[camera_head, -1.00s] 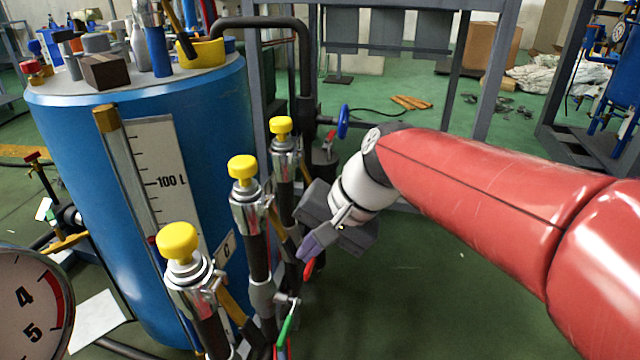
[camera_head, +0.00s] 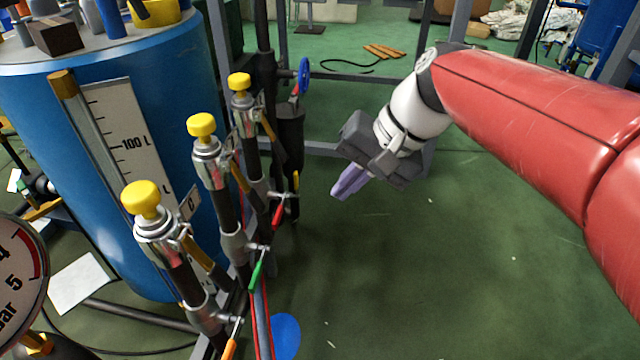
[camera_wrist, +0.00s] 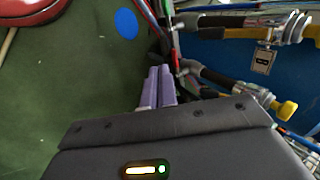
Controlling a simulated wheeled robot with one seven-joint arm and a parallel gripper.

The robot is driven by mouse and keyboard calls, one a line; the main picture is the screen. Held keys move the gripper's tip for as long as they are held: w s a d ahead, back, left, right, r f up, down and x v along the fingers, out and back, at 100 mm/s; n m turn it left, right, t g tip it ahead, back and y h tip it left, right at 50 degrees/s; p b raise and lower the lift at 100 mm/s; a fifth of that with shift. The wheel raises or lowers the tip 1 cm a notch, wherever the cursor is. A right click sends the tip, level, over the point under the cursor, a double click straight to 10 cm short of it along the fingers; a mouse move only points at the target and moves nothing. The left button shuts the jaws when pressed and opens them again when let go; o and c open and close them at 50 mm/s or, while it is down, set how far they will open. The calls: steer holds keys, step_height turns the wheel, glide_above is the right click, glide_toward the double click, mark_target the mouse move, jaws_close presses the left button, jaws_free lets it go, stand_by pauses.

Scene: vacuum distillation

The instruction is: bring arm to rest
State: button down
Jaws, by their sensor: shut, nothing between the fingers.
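My gripper (camera_head: 347,184) hangs over the open green floor, to the right of the row of yellow-capped valves. Its purple fingers are together with nothing between them. The fingers also show in the wrist view (camera_wrist: 158,87), pointing towards the pipes. In the head view there is a clear gap between the fingertips and the nearest valve handle, the red one (camera_head: 277,214). My red arm comes in from the right side.
The blue tank (camera_head: 60,110) with its level gauge stands at the left. Yellow-capped valves (camera_head: 201,125) and a green handle (camera_head: 257,270) stand in front of it. A dark pipe with a blue handwheel (camera_head: 304,76) rises behind. The green floor (camera_head: 440,270) is clear below my arm.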

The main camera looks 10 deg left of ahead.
steer(key=s+d+r+n+t+h+p, duration=0.1)
steer(key=s+d+t+h+p, duration=0.4)
steer(key=d, duration=1)
steer(key=s+h+p, duration=0.1)
steer(key=s+p, duration=0.2)
steer(key=s, duration=0.1)
steer(key=shift+s+d, duration=0.25)
steer(key=shift+s, duration=0.15)
steer(key=shift+r, duration=0.1)
